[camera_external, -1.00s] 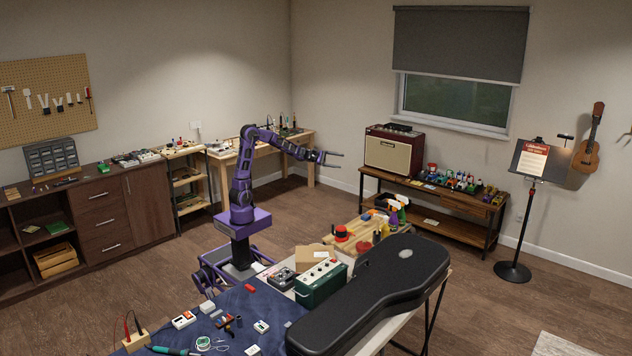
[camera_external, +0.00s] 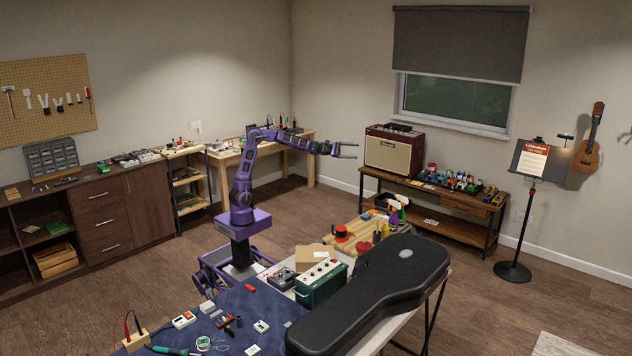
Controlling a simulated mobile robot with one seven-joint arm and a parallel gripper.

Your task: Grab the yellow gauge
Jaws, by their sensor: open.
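I cannot pick out the yellow gauge for certain; things are small at this distance.
The red amplifier (camera_external: 390,153) and several colourful small items (camera_external: 458,180) stand on the low bench. A black guitar case (camera_external: 375,295) and a green box (camera_external: 318,285) lie on the front table. A music stand (camera_external: 514,272) is at the right.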

